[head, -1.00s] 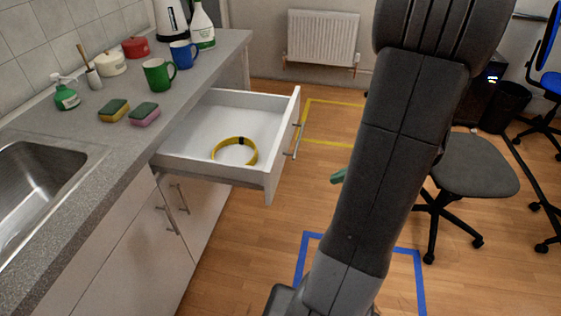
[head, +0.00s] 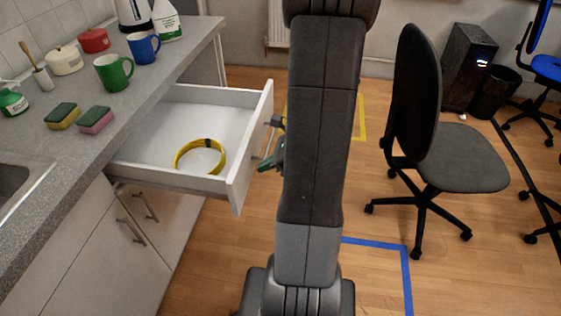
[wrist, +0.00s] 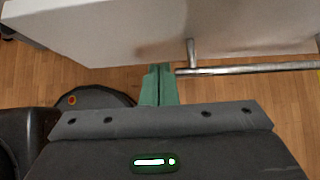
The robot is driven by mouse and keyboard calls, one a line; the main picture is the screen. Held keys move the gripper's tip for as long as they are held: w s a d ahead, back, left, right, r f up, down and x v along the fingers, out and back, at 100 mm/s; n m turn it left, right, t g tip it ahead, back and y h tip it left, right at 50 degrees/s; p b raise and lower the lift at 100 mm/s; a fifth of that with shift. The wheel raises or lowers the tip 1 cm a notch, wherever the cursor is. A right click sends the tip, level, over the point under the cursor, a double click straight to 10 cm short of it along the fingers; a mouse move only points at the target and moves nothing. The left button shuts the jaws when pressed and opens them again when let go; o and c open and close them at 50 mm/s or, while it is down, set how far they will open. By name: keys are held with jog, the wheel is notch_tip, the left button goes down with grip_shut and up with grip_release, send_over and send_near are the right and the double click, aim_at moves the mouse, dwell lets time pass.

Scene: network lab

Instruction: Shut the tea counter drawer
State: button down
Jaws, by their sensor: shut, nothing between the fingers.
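The tea counter drawer (head: 241,150) is pulled well out from under the grey counter in the head view. It holds a yellow ring-shaped band (head: 222,162). Its bar handle (head: 268,149) is on the front face, partly hidden by my arm. In the wrist view the drawer front (wrist: 110,38) crosses the top, with the handle (wrist: 245,69) at the right. My gripper (wrist: 160,70) has green fingers, shut and empty, pointing at the drawer front just left of the handle post. Whether the fingertips touch the front I cannot tell. In the head view only part of the gripper (head: 277,153) shows.
The counter (head: 150,85) carries a green mug (head: 113,73), a blue mug (head: 143,48), sponges (head: 95,119), pots and bottles. An office chair (head: 455,157) stands to the right. Wooden floor with blue and yellow tape is open between.

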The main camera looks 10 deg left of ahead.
jog(key=shift+a, duration=1.05)
jog(key=shift+a, duration=0.1)
